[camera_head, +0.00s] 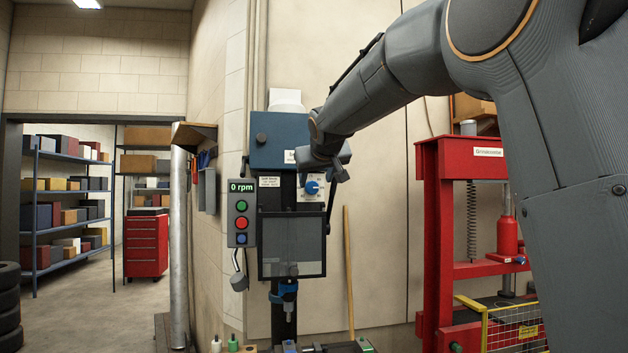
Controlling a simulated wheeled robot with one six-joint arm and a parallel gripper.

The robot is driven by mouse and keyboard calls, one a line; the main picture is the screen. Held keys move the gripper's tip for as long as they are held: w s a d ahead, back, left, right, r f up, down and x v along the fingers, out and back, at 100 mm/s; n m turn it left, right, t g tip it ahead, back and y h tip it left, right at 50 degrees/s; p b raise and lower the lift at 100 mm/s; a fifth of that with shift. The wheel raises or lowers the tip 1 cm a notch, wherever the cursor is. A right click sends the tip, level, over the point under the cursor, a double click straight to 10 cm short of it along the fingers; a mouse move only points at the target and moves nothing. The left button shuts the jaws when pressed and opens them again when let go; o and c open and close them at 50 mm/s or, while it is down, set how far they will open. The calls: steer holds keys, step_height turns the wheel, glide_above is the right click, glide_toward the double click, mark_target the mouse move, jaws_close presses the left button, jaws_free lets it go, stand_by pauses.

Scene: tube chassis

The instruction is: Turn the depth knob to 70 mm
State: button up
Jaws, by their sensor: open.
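The drill press stands against the wall, with a blue head (275,138) on a dark column. A blue round knob (312,187) sits on a white dial plate on its front. The dial marks are too small to read, so I cannot tell the knob's setting. My arm reaches in from the upper right. My gripper (335,188) is at its end, just right of the knob in the picture. It is open, its fingers are small and dark, and nothing shows between them. I cannot tell how far it is from the knob in depth.
A grey control box (241,208) reads "0 rpm" and has several coloured buttons. A dark transparent guard (292,244) hangs below the knob. A red press (440,230) stands to the right, and a wooden stick (348,272) leans between. Open floor lies at left.

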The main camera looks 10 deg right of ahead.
mark_target(312, 188)
steer(key=shift+r+p+x, duration=0.2)
steer(key=shift+p+x, duration=0.55)
steer(key=shift+x, duration=1.15)
steer(key=shift+r+p+x, duration=0.25)
steer(key=shift+p+x, duration=0.45)
steer(key=shift+x, duration=1.25)
steer(key=shift+w, duration=0.15)
steer(key=c, duration=1)
steer(key=shift+c, duration=0.2)
steer(key=shift+f+b, duration=0.15)
steer(key=shift+b, duration=0.6)
